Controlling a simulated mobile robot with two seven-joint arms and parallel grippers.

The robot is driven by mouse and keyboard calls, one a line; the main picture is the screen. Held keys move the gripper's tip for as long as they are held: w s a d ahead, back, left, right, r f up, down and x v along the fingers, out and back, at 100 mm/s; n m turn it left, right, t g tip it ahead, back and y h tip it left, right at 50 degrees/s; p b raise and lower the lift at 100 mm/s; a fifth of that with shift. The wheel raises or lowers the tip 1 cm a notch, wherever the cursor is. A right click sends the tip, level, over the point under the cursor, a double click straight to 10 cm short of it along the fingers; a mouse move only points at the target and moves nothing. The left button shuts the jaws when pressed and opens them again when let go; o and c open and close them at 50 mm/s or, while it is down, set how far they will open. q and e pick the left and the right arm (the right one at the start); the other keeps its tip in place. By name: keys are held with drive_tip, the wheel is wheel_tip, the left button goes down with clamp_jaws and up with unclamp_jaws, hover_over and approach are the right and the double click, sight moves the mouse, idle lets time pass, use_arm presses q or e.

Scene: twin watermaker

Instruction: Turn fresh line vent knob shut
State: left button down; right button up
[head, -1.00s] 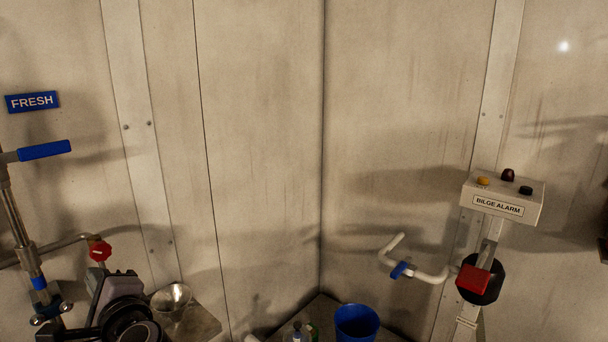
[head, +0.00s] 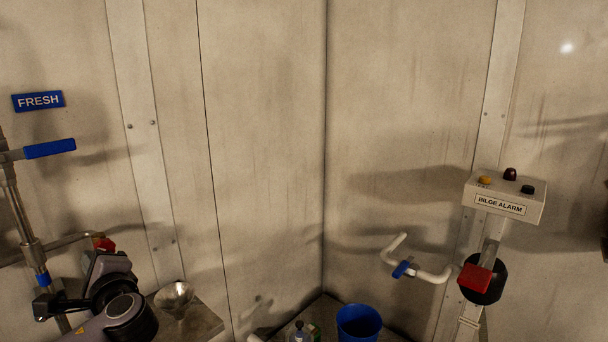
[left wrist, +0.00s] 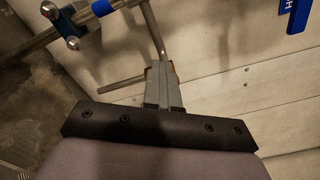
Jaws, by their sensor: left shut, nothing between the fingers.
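The red vent knob (head: 104,244) sits on the thin branch pipe at the left of the head view, below the blue FRESH sign (head: 38,101). Its lower part is hidden behind my left gripper and wrist (head: 108,268). In the left wrist view my left gripper (left wrist: 162,68) has its grey fingers shut together, with their tips at the thin pipe. Small orange-red edges show beside the tips, but the knob itself is mostly hidden there, and I cannot tell whether the fingers touch it. My right gripper is not in view.
A blue-handled lever (head: 50,148) and upright pipe stand left of the knob. A metal funnel (head: 174,297) is right of my left wrist. A blue cup (head: 358,323) and the bilge alarm box (head: 503,196) are farther right.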

use_arm(q)
drive_tip(key=shift+w+a+r+p, duration=0.15)
drive_tip(key=shift+a+r+p, duration=0.2)
drive_tip(key=shift+r, duration=0.35)
drive_tip(key=shift+w+r, duration=0.1)
drive_tip(key=shift+r, duration=0.15)
drive_tip(key=shift+w+d+r, duration=0.3)
drive_tip(key=shift+r, duration=0.55)
idle(0.5)
drive_tip(key=shift+f+v, duration=0.2)
drive_tip(key=shift+v, duration=1.25)
drive_tip(key=shift+f+v, duration=0.2)
drive_tip(key=shift+v, duration=1.25)
drive_tip(key=shift+w+d, duration=0.1)
